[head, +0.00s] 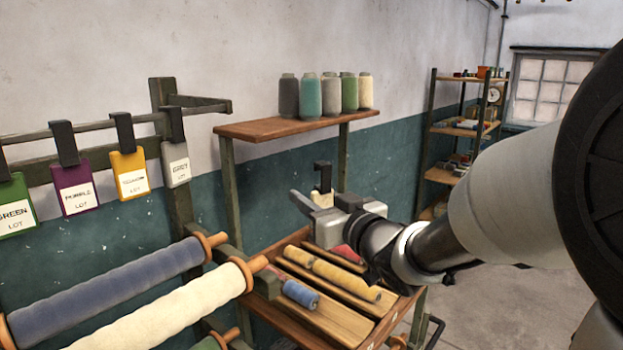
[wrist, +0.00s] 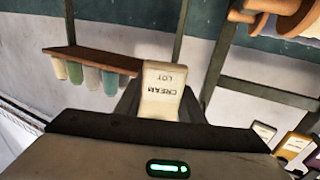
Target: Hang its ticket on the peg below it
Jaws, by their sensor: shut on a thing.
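My gripper (head: 322,205) is shut on a cream ticket (head: 323,199) with a black hook on top, held in the air in front of the shelf. In the wrist view the ticket (wrist: 163,88) stands between the fingers and reads CREAM LOT, upside down in that picture. A cream roll (head: 165,310) lies on the rack at lower left, with wooden flanges and a wooden end. A blue roll (head: 105,285) lies behind it, and part of a green roll (head: 208,343) shows below. I cannot make out a peg below the cream roll.
Green, purple (head: 76,190), yellow (head: 130,175) and grey (head: 176,163) tickets hang from the wall rail at left. A wooden shelf (head: 265,128) holds several bobbins. A slanted tray cart (head: 335,318) with spools stands under my gripper. Open floor lies at right.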

